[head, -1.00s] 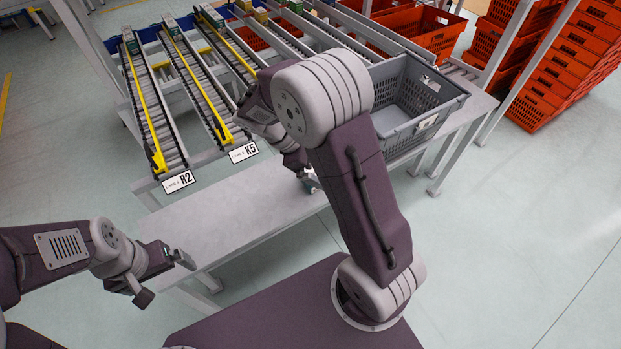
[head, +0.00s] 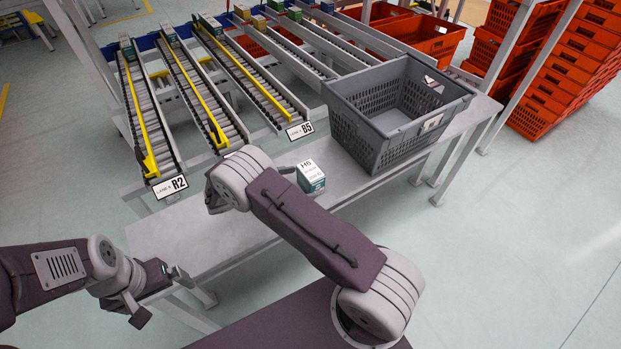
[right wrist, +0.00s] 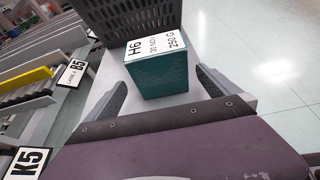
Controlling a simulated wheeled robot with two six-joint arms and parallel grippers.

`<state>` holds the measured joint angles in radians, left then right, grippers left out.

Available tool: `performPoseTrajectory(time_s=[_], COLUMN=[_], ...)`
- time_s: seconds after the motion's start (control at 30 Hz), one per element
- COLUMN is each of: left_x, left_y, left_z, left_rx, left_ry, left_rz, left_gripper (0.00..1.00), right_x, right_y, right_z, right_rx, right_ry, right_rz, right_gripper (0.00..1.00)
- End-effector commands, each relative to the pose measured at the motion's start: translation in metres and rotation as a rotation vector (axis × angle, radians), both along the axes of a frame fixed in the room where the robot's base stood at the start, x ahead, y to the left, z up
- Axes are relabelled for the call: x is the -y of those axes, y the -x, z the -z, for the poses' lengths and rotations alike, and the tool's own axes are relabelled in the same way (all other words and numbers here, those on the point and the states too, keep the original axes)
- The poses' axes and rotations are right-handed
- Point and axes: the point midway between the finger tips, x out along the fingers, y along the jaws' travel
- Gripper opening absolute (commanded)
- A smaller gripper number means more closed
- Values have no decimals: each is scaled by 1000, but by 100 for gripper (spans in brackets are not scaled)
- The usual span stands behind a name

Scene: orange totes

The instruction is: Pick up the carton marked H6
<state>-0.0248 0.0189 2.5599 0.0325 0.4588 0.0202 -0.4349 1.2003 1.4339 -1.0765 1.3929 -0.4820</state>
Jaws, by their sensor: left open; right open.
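The carton marked H6 (head: 311,177) has a white top and teal sides. It stands upright on the grey bench (head: 180,240), left of the grey tote. In the right wrist view the carton (right wrist: 158,72) stands ahead, its near end between the open finger tips of my right gripper (right wrist: 161,82). I cannot tell whether either finger touches it. In the head view my right arm mostly hides that gripper. My left gripper (head: 163,294) is open and empty at the bench's front left edge, away from the carton.
A grey tote (head: 365,135) stands on the bench close behind the carton. Roller lanes with labels R2 (head: 170,187) and B5 (head: 300,131) end at the bench's back edge. Orange totes (head: 560,75) are stacked at the right. The bench's left part is clear.

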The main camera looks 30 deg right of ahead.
Motion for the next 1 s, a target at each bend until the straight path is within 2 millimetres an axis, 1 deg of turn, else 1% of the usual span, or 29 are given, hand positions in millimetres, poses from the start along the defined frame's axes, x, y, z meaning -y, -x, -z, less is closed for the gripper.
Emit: performPoseTrajectory(time_s=[0.07,0.2,0.3,0.53,0.57,0.6,0.67,0.7,0.77,0.8,0.83,1.0], left_x=[0,0,0,0,0,0,0,0,0,0,0,0], left_y=[0,0,0,0,0,0,0,0,0,0,0,0], left_z=[-4,-10,-10,-10,-10,-10,-10,-10,-10,-10,-10,-10], left_rx=[0,0,0,0,0,0,0,0,0,0,0,0], left_ry=[0,0,0,0,0,0,0,0,0,0,0,0], left_rz=[0,0,0,0,0,0,0,0,0,0,0,0], left_gripper=[100,100,100,100,100,100,100,100,100,100,100,100], right_x=[8,33,44,47,47,47,47,47,47,47,47,47], right_y=[0,0,-1,-2,-2,-2,-2,-2,-2,-2,-2,-2], right_z=[2,12,17,20,20,20,20,20,19,19,19,19], right_rx=[-1,-2,-1,0,1,1,1,1,1,1,1,1], right_ry=[0,0,-1,-1,-1,-1,-1,-1,-1,-1,-1,-1], right_rz=[3,5,3,0,0,0,0,0,0,0,0,0], right_gripper=[100,100,100,100,97,86,69,58,42,30,25,25])
